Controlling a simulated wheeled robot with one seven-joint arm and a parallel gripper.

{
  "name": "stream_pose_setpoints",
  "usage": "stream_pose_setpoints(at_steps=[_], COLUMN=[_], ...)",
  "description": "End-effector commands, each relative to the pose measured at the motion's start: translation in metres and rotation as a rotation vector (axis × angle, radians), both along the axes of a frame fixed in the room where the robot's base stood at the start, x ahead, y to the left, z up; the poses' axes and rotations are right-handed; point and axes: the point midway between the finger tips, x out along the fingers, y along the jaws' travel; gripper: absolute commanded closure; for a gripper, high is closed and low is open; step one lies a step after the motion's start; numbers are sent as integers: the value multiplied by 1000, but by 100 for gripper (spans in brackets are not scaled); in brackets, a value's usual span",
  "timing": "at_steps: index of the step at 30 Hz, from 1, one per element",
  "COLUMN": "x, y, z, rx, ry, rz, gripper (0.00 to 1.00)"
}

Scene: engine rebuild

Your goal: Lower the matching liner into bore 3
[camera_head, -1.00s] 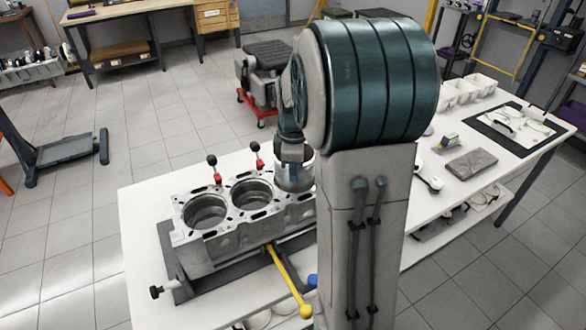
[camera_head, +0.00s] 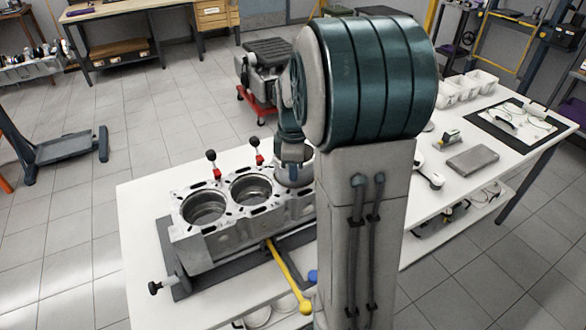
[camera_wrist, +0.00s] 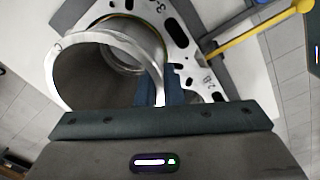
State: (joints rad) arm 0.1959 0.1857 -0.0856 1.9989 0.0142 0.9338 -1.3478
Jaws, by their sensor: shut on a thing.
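The engine block (camera_head: 215,237) lies on the bench with two open bores (camera_head: 205,207) and (camera_head: 251,190) in plain view. My gripper (camera_head: 291,160) is over the block's right part, shut on a pale metal liner (camera_head: 293,177). In the wrist view the liner (camera_wrist: 62,82) is a wide, open cylinder with a bright rim and a small mark. A bore (camera_wrist: 125,62) shows behind it, beside a "3" on the block's top face. The liner overlaps this bore in the picture; I cannot tell how far its lower end is inside.
My own arm hides the block's right end. Two red-based, black-knobbed levers (camera_head: 214,166) and (camera_head: 258,152) stand behind the block. A yellow bar (camera_head: 286,277) sticks out in front. A grey slab (camera_head: 472,160) and white bins (camera_head: 465,87) are on the bench's right part.

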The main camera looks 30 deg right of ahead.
Motion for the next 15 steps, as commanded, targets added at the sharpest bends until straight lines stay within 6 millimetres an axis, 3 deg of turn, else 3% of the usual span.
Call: stream_pose_setpoints(at_steps=[15], x=[0], y=[0], z=[-16], rx=[0], ry=[-1], rz=[0], gripper=[100])
